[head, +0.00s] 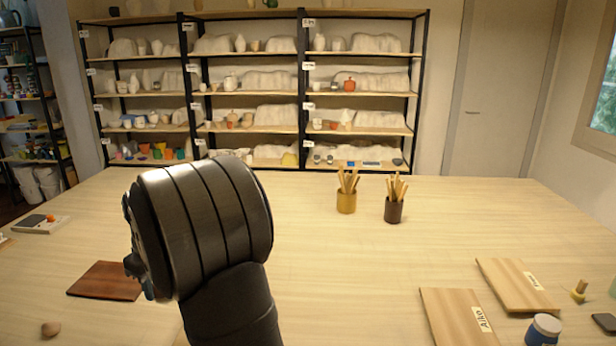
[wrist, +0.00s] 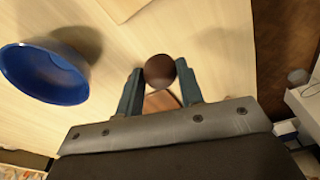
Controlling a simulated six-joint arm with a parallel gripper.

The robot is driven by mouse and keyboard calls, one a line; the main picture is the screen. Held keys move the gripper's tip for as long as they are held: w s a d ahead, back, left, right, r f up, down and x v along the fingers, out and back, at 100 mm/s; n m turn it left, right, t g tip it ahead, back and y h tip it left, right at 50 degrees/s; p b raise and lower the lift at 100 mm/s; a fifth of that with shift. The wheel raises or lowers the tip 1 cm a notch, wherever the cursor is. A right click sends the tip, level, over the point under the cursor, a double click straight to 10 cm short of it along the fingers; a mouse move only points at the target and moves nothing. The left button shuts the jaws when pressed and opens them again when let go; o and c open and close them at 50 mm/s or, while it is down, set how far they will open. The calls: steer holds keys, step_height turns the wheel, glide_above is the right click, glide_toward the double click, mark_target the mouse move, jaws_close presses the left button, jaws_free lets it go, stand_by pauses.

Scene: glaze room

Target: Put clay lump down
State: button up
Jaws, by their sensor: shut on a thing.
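The clay lump (wrist: 160,70) is a dark brown ball. In the wrist view it sits between the two teal fingertips of my gripper (wrist: 159,80), which is shut on it. In the head view my arm hides the held lump, and only part of the gripper (head: 137,262) shows at the left edge of the wrist, over or near a reddish-brown board (head: 104,281). A brown surface (wrist: 160,101) also shows between the fingers in the wrist view. I cannot tell the lump's height above the table.
A blue bowl (wrist: 45,75) stands left in the wrist view. A small brown lump (head: 50,329) lies at the table's near left. Two tool pots (head: 346,202) (head: 393,211), two light boards (head: 515,284) (head: 450,318) and a blue-and-white jar (head: 542,330) stand right. The middle right is clear.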

steer(key=w+d+f+m, duration=0.1)
steer(key=w+d+m, duration=0.2)
steer(key=d, duration=0.3)
steer(key=w+d+f+m, duration=0.2)
steer(key=w+d+m, duration=0.1)
steer(key=w+d, duration=0.2)
steer(key=w+d+f+m+h, duration=0.1)
steer(key=w+d+m, duration=0.3)
steer(key=d, duration=0.5)
steer(key=shift+w+f+t, duration=0.35)
steer(key=shift+f+t, duration=0.05)
steer(key=shift+f, duration=0.2)
steer(key=w+d+f+m, duration=0.1)
steer(key=d+m, duration=0.1)
steer(key=d, duration=0.4)
steer(key=w+d+f+m, duration=0.1)
steer(key=d+m, duration=0.2)
steer(key=d, duration=0.3)
steer(key=w+d+f+m, duration=0.1)
steer(key=d+f+m, duration=0.1)
steer(key=d, duration=0.5)
steer(key=shift+w+m+h, duration=0.1)
steer(key=shift+m+h, duration=0.3)
steer(key=shift+m, duration=0.2)
